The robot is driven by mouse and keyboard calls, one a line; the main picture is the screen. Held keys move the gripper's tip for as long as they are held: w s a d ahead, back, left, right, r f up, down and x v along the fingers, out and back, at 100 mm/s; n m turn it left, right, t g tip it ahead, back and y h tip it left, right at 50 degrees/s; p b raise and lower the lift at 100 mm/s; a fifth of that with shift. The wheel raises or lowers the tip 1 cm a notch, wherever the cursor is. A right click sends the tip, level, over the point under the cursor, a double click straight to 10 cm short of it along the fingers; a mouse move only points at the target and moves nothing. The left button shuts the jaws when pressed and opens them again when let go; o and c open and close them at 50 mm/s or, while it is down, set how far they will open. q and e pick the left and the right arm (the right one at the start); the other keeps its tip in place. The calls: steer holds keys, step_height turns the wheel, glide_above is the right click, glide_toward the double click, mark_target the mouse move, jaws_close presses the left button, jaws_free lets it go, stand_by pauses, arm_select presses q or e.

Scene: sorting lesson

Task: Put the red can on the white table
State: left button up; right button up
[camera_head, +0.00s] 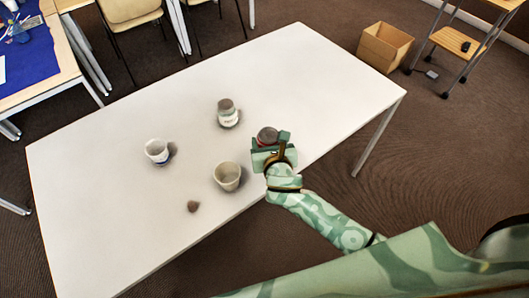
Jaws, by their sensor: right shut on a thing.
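A can with a grey top and a reddish side (267,136) is at the right front part of the white table (300,65). My right gripper (271,150) is shut on this can, and its green jaws hide most of the can's side. The can is over the table near its front edge; I cannot tell whether it touches the top. My left gripper is not in view.
A white jar with a grey lid (228,115), a white cup (157,151), a beige cup (227,176) and a small brown lump (193,206) are on the table left of my gripper. The table's far right is clear. A cardboard box (385,47) is on the floor behind.

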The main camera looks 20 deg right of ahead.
steer(key=w+f, duration=0.1)
steer(key=w+f+b, duration=0.1)
steer(key=f, duration=0.1)
steer(key=shift+a+f, duration=0.15)
steer(key=shift+a, duration=0.05)
steer(key=shift+w+d+f+b, duration=0.1)
steer(key=shift+w+f+b, duration=0.25)
steer(key=shift+w, duration=0.1)
step_height(320, 180, down, 4)
steer(key=shift+w+r+b, duration=0.15)
steer(key=shift+b, duration=1.05)
steer(key=shift+r, duration=0.2)
steer(key=shift+f, duration=0.15)
steer(key=o, duration=0.9)
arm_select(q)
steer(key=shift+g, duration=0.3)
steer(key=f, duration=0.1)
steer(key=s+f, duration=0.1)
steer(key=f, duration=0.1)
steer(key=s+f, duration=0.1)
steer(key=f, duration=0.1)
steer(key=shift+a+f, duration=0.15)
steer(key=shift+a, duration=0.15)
arm_select(e)
steer(key=shift+o, duration=0.2)
